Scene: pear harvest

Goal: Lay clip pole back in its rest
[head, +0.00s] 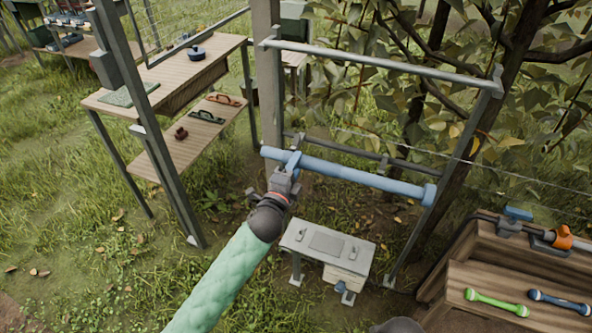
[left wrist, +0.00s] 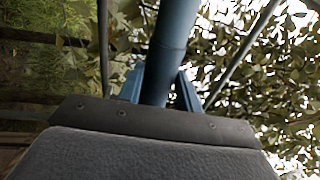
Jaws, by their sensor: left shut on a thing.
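A thick blue pole (head: 345,172), which I take to be the clip pole, is held slightly tilted, its right end lower, in front of a grey metal frame (head: 385,62). My left gripper (head: 287,165) is shut on it near its left end. In the left wrist view, the pole (left wrist: 172,45) runs up between the two blue fingers of the left gripper (left wrist: 160,88). The pole's right end has a blue collar and overlaps the frame's right post; I cannot tell whether they touch. I cannot make out for certain which part is the rest. My right gripper is not in view.
A small grey stand (head: 327,243) is below the pole. A wooden bench (head: 470,270) at the right holds a blue clamp (head: 515,215), an orange-headed tool (head: 562,238), and green (head: 497,303) and blue (head: 560,303) handles. A shelved wooden table (head: 180,78) is at the left. Branches crowd behind.

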